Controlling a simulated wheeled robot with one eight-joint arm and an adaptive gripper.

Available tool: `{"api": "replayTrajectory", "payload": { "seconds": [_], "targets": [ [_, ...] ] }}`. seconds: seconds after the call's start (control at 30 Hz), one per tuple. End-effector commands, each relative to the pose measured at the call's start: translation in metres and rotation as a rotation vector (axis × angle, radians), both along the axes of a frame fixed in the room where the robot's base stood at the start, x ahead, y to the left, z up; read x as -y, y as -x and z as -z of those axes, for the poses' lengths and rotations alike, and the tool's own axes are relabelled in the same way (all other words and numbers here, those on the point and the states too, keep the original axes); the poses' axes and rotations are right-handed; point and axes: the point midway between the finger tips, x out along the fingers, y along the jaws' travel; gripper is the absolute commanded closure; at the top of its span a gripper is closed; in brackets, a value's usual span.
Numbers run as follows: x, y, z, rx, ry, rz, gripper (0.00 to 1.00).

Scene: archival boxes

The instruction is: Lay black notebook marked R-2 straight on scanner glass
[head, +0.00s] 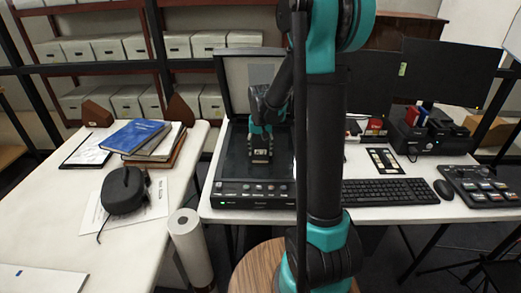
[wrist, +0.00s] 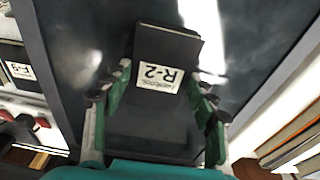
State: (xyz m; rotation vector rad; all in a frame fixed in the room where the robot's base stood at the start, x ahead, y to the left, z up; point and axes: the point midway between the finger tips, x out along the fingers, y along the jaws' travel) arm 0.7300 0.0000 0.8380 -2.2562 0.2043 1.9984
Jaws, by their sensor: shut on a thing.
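The black notebook (wrist: 165,115) has a white label reading R-2, which appears upside down in the wrist view. My gripper (wrist: 155,95) is shut on it, with green fingers along its two sides. In the head view my gripper (head: 261,130) is over the scanner, and the notebook's pale label (head: 260,153) shows just below it; my arm hides part of this area. The scanner (head: 255,202) is black, with its lid (head: 237,75) raised, and its dark glass (head: 237,160) lies under the notebook. I cannot tell whether the notebook touches the glass.
A keyboard (head: 390,192) and a mouse (head: 444,189) lie right of the scanner. The left table holds a blue book (head: 133,136) on a stack and a black device (head: 124,190). A white roll (head: 191,247) stands between the tables. Shelves with archival boxes (head: 208,43) are behind.

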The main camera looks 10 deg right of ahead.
Motion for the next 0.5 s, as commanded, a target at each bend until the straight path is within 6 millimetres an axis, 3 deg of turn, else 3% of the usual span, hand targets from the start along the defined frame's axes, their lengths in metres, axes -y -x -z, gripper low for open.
{"api": "replayTrajectory", "payload": {
  "seconds": [0.03,0.17,0.5],
  "targets": [
    [-0.0001,-0.0002,0.0003,0.000,0.000,0.000,0.38],
    [-0.0001,-0.0001,0.0002,0.000,0.000,0.000,0.22],
    [0.0000,0.0000,-0.0010,0.000,0.000,0.000,0.21]
  ]
}}
